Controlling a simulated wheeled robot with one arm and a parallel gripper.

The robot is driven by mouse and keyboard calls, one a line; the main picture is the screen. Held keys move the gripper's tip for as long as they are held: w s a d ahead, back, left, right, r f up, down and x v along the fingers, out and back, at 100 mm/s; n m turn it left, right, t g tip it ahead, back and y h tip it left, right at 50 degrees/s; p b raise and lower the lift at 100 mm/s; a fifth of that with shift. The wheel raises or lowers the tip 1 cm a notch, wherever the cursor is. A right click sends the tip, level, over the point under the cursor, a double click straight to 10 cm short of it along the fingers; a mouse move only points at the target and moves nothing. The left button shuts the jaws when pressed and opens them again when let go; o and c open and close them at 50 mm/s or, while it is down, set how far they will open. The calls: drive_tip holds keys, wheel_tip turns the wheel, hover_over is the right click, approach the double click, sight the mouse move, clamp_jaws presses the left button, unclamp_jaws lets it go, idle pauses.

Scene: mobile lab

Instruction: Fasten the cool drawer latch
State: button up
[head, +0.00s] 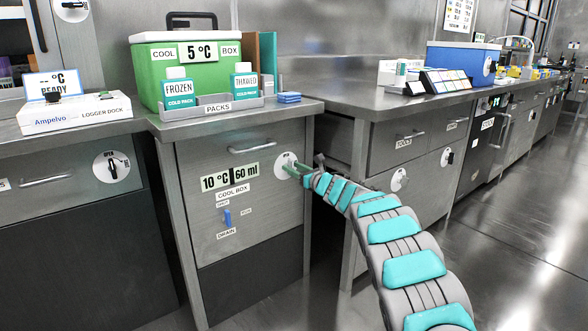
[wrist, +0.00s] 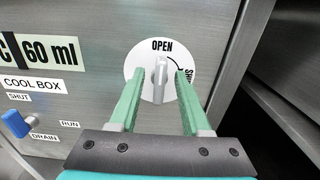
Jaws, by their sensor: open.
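The cool drawer latch (wrist: 160,84) is a grey upright lever on a white round plate, with OPEN printed above and SHUT, partly hidden by a finger, at the right. The lever stands vertical, toward OPEN. My gripper (wrist: 158,74) is open, with one green finger left of the lever and one right of it; I cannot tell if either touches. In the head view my gripper (head: 294,169) reaches the latch plate (head: 281,173), which it partly hides. The drawer front (head: 219,160) looks closed and bears a bar handle (head: 252,147).
Below the drawer's COOL BOX label is a blue lever (head: 227,217), which also shows in the wrist view (wrist: 17,124). A green cool box (head: 155,75) and cold packs stand on the counter above. A dark gap lies right of the cabinet. The floor at right is clear.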

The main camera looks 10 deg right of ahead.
clamp_jaws()
idle(0.3)
idle(0.3)
